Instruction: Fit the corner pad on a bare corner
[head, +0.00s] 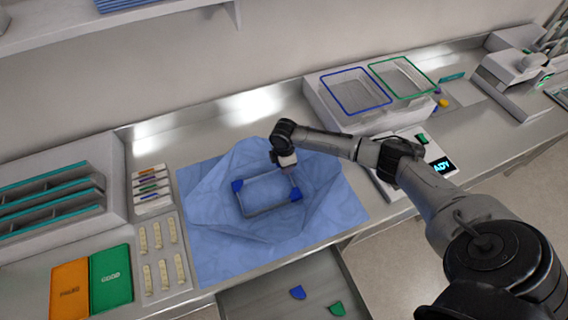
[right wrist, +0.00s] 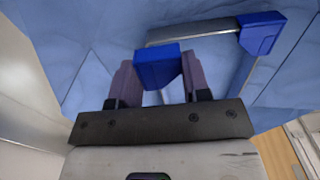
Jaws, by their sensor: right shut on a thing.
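A shallow rectangular tray (head: 268,206) with a thin metal rim lies on a crumpled blue wrap. Blue corner pads sit on its back-left corner (head: 238,185) and its front-right corner (head: 295,194). Its front-left corner looks bare. My right gripper (head: 286,162) is low at the back-right corner and hides it. In the right wrist view it is shut on a blue corner pad (right wrist: 157,68). This pad is close to the end of the tray rim (right wrist: 192,36); I cannot tell whether it touches. A fitted pad (right wrist: 262,34) shows at the rim's other end. My left gripper is not in view.
An open drawer below holds a loose blue pad (head: 297,292) and a green pad (head: 336,309). The blue wrap (head: 215,255) covers the mid counter. Bins with blue and green rims (head: 357,90) stand behind right. Orange and green booklets (head: 110,277) lie left.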

